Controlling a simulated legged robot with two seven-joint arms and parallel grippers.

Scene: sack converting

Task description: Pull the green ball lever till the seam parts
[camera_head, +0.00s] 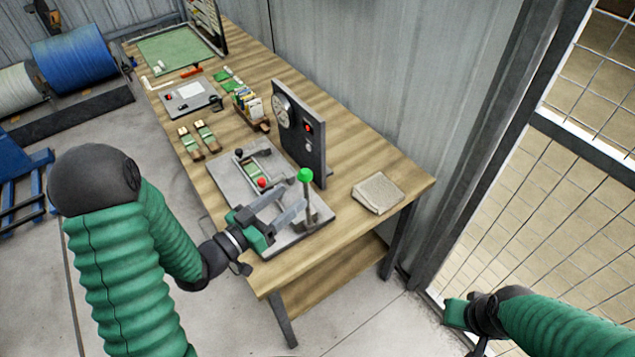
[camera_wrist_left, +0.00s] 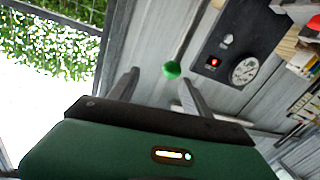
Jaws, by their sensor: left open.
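The green ball lever (camera_head: 306,176) stands upright on the right part of a grey base plate (camera_head: 291,240) on the wooden bench. My left gripper (camera_head: 292,202) is open, and its two fingers point toward the lever just below the ball. In the left wrist view the green ball (camera_wrist_left: 172,70) shows ahead of and between the open fingers (camera_wrist_left: 160,88). I cannot tell whether a finger touches the lever post. A sample strip (camera_head: 252,171) lies in the frame on the plate; its seam is too small to make out. My right gripper (camera_head: 480,345) is at the bottom edge, mostly cut off.
A dark upright panel with a gauge (camera_head: 283,110) and a red light stands behind the plate. A red knob (camera_head: 262,183) and a black knob (camera_head: 239,153) are on the plate. A wire fence (camera_head: 540,190) stands at the right.

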